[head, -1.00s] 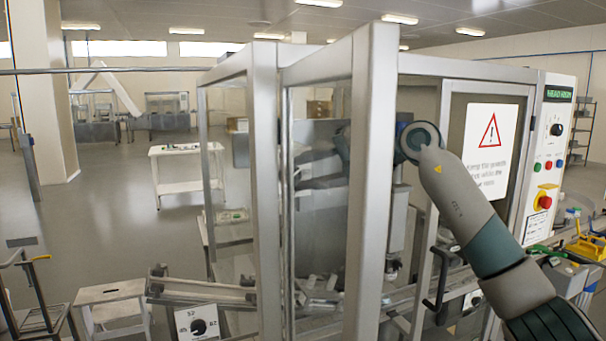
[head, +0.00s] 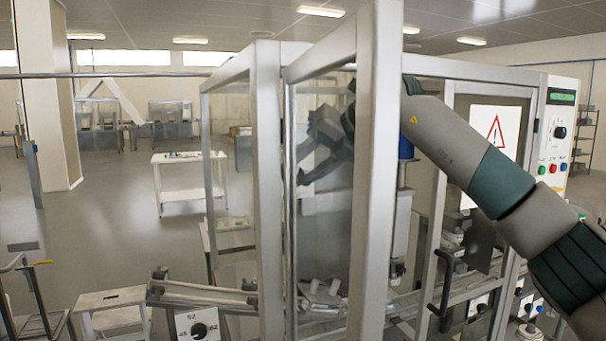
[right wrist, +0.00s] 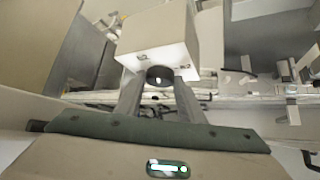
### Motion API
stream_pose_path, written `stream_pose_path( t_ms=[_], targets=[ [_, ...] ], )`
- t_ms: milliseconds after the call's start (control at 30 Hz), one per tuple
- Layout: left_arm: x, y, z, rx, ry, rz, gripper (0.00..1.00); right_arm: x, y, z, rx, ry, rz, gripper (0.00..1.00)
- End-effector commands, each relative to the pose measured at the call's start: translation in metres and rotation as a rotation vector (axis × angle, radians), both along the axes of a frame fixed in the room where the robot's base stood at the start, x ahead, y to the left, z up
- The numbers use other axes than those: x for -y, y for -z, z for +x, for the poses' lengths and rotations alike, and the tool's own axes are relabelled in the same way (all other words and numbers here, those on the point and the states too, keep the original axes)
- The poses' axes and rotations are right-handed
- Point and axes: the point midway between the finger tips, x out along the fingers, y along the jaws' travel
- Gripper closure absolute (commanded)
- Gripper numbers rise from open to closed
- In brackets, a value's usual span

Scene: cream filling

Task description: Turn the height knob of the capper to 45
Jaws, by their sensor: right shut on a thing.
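The capper stands in the head view as a metal-framed cabinet (head: 376,200) with clear panels. My right arm (head: 460,145) comes in from the right and reaches behind the front frame post. Its dark end shows dimly through the panel. In the right wrist view, my right gripper (right wrist: 159,92) is shut on a round dark knob (right wrist: 160,74) with a pale mark. The knob sits on a white box (right wrist: 165,35) with small printed labels, too blurred to read. The fingers hide the knob's sides, and its setting cannot be read. My left gripper is not in view.
A control panel (head: 558,135) with a green display, a dial and coloured buttons is at the capper's right. A warning sign (head: 494,140) is on the door. Another dial plate (head: 198,326) hangs below the conveyor (head: 200,294). A white table (head: 190,178) stands on open floor behind.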

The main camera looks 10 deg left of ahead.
Motion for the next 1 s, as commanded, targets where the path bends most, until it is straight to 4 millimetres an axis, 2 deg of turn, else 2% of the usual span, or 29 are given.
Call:
stream_pose_path(
  t_ms=[433, 467, 533, 1000],
  targets=[
    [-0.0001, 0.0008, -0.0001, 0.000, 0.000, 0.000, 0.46, -0.0004, -0.0001, -0.0004, 0.011, -0.001, -0.017, 0.87],
    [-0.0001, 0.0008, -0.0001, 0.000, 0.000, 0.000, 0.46, -0.0004, 0.0000, -0.0004, 0.011, -0.001, -0.017, 0.62],
    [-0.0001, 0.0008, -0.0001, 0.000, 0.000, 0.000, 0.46, -0.0003, 0.0000, -0.0003, 0.011, -0.001, -0.017, 0.46],
    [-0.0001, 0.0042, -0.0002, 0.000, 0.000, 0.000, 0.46, 0.0038, -0.0030, -0.0019, 0.012, 0.001, -0.015, 0.46]
  ],
)
